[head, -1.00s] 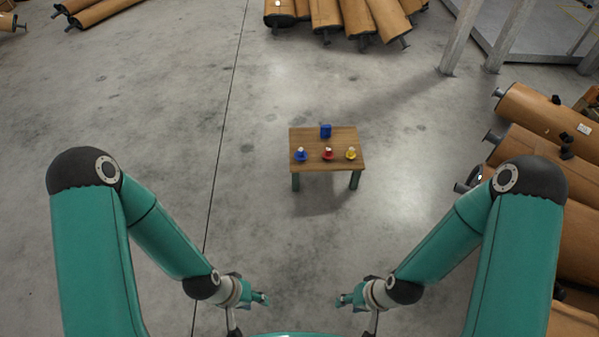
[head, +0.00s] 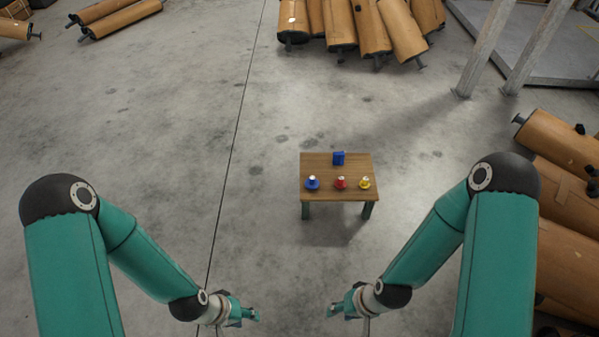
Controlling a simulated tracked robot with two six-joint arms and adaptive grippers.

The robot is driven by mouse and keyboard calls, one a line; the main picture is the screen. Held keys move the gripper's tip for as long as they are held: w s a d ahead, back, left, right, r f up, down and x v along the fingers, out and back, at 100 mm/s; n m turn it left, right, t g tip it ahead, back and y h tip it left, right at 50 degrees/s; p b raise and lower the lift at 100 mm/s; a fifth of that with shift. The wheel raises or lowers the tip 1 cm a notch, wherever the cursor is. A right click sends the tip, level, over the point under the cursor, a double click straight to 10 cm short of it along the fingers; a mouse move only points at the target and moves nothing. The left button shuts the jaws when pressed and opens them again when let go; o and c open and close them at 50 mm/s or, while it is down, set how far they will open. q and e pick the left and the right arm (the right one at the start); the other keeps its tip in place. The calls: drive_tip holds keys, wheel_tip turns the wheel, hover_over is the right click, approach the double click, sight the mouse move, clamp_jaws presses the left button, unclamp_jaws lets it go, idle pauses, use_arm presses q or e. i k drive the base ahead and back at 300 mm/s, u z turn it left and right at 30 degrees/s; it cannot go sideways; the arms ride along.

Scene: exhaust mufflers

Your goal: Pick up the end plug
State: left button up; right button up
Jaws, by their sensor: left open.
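Three small plug-like pieces stand in a row on a low wooden table (head: 325,165) in the head view: a blue one (head: 312,183), a red one (head: 341,183) and a yellow one (head: 364,183), each with a pale top. A blue block (head: 338,158) stands behind them. I cannot tell which piece is the end plug. My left gripper (head: 254,314) is open and empty, low and in front of the table to its left. My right gripper (head: 334,311) is in front of the table, apart from it; its fingers are too small to read.
Brown mufflers lie in a pile on the right (head: 562,195), with others at the back (head: 372,28) and the far left (head: 118,18). Grey posts (head: 489,50) stand at the back right. The concrete floor around the table is clear.

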sight(312, 182)
drive_tip(key=z, duration=0.1)
drive_tip(key=i, duration=1.15)
drive_tip(key=z, duration=0.65)
drive_tip(key=i, duration=0.4)
drive_tip(key=z, duration=0.3)
drive_tip(key=k, duration=0.9)
drive_tip(key=z, duration=0.2)
drive_tip(key=i, duration=0.9)
drive_tip(key=u, duration=0.05)
